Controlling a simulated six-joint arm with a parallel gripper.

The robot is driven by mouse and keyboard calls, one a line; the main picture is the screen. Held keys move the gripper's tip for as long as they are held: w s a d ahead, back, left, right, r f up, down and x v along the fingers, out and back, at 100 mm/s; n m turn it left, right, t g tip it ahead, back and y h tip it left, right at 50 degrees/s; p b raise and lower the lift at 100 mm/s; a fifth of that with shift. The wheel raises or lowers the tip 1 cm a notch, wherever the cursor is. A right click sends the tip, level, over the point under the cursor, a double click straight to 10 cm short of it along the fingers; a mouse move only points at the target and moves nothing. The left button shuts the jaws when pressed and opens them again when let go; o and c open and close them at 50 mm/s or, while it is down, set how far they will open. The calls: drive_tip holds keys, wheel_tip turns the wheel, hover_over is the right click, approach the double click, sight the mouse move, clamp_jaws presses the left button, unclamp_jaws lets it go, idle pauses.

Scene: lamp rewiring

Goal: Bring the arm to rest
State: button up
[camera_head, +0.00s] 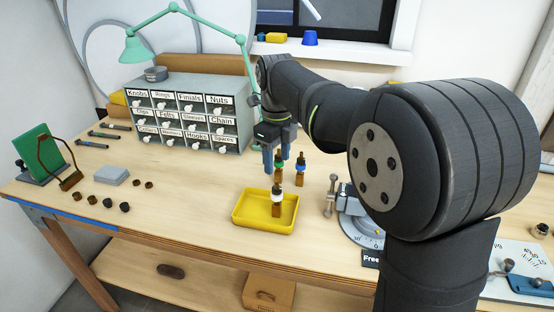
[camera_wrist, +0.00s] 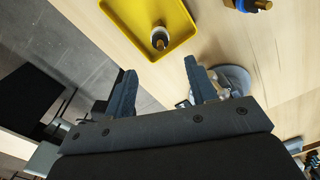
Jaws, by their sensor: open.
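My gripper (camera_head: 275,155) hangs over the workbench, above and just behind the yellow tray (camera_head: 240,217), with its fingers pointing down. In the wrist view its two fingers (camera_wrist: 160,92) stand apart with nothing between them. A small lamp part with a brass base and a white and black top (camera_head: 277,203) stands in the tray; it also shows in the wrist view (camera_wrist: 159,39). Behind the tray stand two more such parts, one with a blue ring (camera_head: 300,172) and one with a green ring, partly hidden by the fingers.
A grey drawer cabinet (camera_head: 190,150) stands behind, with a green lamp (camera_head: 135,48) over it.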

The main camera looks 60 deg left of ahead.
sight(277, 181)
wheel_tip(277, 181, down, 12)
drive_tip(key=shift+w+a+f, duration=0.1)
drive_tip(key=shift+a+r, duration=0.1)
drive_tip(key=shift+r, duration=1.7)
